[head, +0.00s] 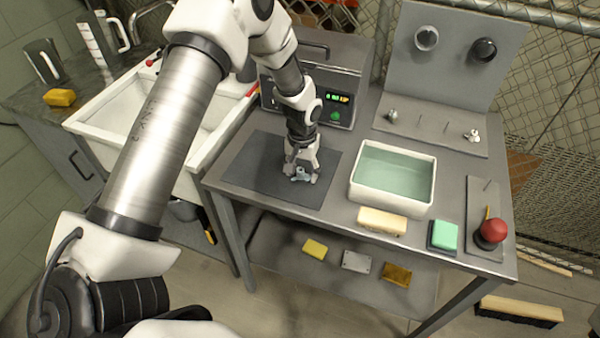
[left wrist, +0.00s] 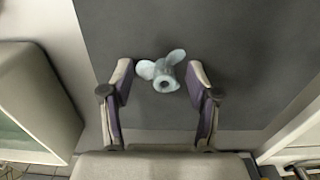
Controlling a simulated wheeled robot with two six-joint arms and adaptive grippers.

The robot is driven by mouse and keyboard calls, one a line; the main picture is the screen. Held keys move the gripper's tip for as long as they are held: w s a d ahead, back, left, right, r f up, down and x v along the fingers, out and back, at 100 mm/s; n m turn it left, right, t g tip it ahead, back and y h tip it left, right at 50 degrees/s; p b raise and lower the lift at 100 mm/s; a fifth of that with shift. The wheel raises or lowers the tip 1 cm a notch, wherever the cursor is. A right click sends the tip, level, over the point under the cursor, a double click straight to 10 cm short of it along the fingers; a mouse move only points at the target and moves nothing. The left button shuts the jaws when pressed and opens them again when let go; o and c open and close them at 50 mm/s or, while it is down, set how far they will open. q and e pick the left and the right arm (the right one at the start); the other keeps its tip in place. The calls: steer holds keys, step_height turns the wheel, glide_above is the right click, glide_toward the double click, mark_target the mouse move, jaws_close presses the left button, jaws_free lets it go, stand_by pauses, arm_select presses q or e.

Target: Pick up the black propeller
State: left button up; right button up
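A pale grey-blue propeller (head: 301,176) lies on the dark mat (head: 255,175); it also shows in the left wrist view (left wrist: 162,75). My left gripper (head: 301,165) is just above the mat, pointing down. In the left wrist view its two fingers (left wrist: 160,82) stand apart on either side of the propeller, with a gap at each side. I see no propeller that is clearly black. A grey small part (head: 392,116) and a pale, propeller-like part (head: 472,135) stand on the grey rack. My right gripper is not in view.
A water tank (head: 356,195) stands right of the mat, with a cream block (head: 382,221), a green sponge (head: 444,236) and a red knob (head: 494,230) nearby. A machine with a green display (head: 340,99) is behind. A white sink (head: 88,122) is at left.

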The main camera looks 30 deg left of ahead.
arm_select(q)
steer(key=shift+c, duration=1.3)
steer(key=shift+w, duration=0.1)
